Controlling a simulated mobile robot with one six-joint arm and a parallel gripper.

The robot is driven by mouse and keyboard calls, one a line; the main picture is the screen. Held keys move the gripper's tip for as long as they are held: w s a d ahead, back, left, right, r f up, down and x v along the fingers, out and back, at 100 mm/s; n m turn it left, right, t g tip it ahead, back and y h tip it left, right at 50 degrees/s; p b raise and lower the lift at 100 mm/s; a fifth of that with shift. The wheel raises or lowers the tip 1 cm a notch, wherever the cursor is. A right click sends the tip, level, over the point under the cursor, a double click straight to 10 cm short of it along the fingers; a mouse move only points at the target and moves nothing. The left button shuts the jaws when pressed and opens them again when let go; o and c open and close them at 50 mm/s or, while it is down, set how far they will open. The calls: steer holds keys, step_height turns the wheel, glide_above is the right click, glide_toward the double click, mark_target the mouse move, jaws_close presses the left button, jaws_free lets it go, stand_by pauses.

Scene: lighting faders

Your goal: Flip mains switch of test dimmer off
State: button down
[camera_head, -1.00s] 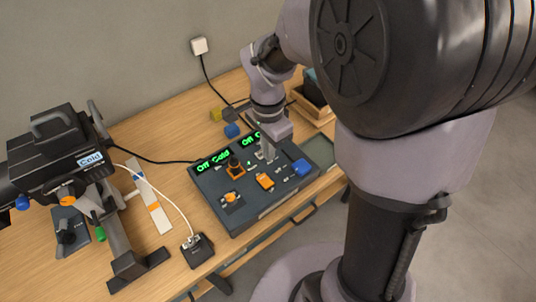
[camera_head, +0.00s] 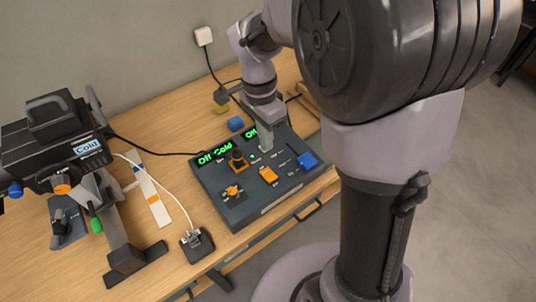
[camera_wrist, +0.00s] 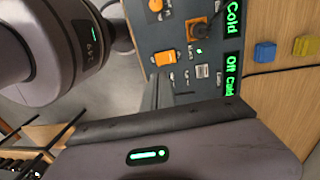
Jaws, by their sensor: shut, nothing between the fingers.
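The dark control panel (camera_head: 225,207) lies on the wooden table with green displays (camera_head: 215,153) reading "Off Cold"; they also show in the wrist view (camera_wrist: 232,72). An orange rocker switch (camera_head: 268,175) sits near its middle, also in the wrist view (camera_wrist: 166,57). A small pale switch (camera_wrist: 202,72) lies beside it. I cannot read which control is the mains switch. My gripper (camera_head: 266,147) is shut and empty, pointing down over the panel's back part, behind the orange rocker. Whether its tips touch the panel cannot be told.
A black lever on an orange base (camera_head: 237,161), an orange knob (camera_head: 232,191) and a blue control (camera_head: 307,161) stand on the panel around my gripper. Blue (camera_head: 235,124) and yellow (camera_head: 221,107) blocks lie behind. A lamp fixture (camera_head: 55,140) stands left; a cabled box (camera_head: 197,245) is in front.

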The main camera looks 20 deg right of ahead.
mark_target(270, 178)
steer(key=f+b, duration=0.1)
steer(key=f, duration=0.3)
steer(key=s+f+b, duration=0.1)
steer(key=f+b, duration=0.1)
steer(key=f, duration=0.2)
steer(key=f+b, duration=0.1)
steer(key=f, duration=0.3)
steer(key=shift+s+d+f+b, duration=0.25)
steer(key=shift+s+b, duration=0.05)
steer(key=shift+b, duration=0.1)
steer(key=shift+s+f, duration=0.1)
steer(key=shift+f, duration=0.15)
steer(key=shift+s, duration=0.1)
